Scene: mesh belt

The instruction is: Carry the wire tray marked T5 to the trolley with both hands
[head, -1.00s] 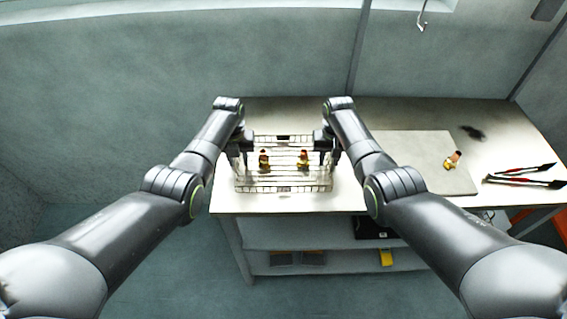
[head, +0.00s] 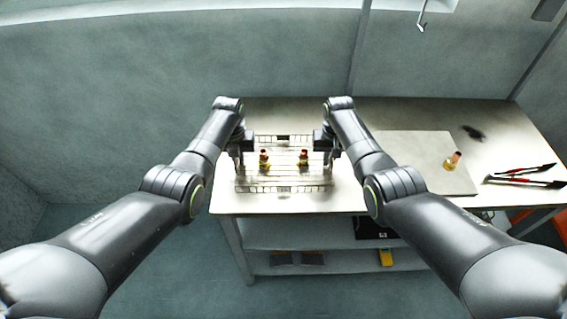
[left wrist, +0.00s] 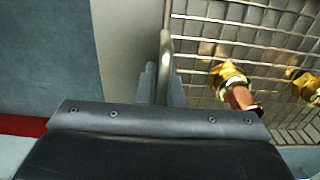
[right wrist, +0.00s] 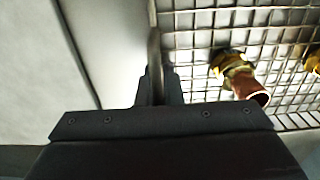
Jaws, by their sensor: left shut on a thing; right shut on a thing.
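The wire tray (head: 284,189) is at the left part of the steel table, between my two grippers. Two brass-and-copper fittings (head: 264,158) (head: 303,158) stand in it, one nearer each side. No T5 mark is legible. My left gripper (head: 240,160) is shut on the tray's left side rim, and the wrist view shows the rim wire (left wrist: 166,60) between its fingers. My right gripper (head: 328,158) is shut on the right side rim, whose wire (right wrist: 154,50) runs between its fingers in the right wrist view. I cannot tell whether the tray touches the table. No trolley is identifiable.
The steel table (head: 380,115) carries a grey mat (head: 410,150) with another brass fitting (head: 452,161) to the right. Red-handled tools (head: 525,180) lie at the far right. Below is a shelf (head: 340,262) with dark items and a yellow one. Walls stand behind and left.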

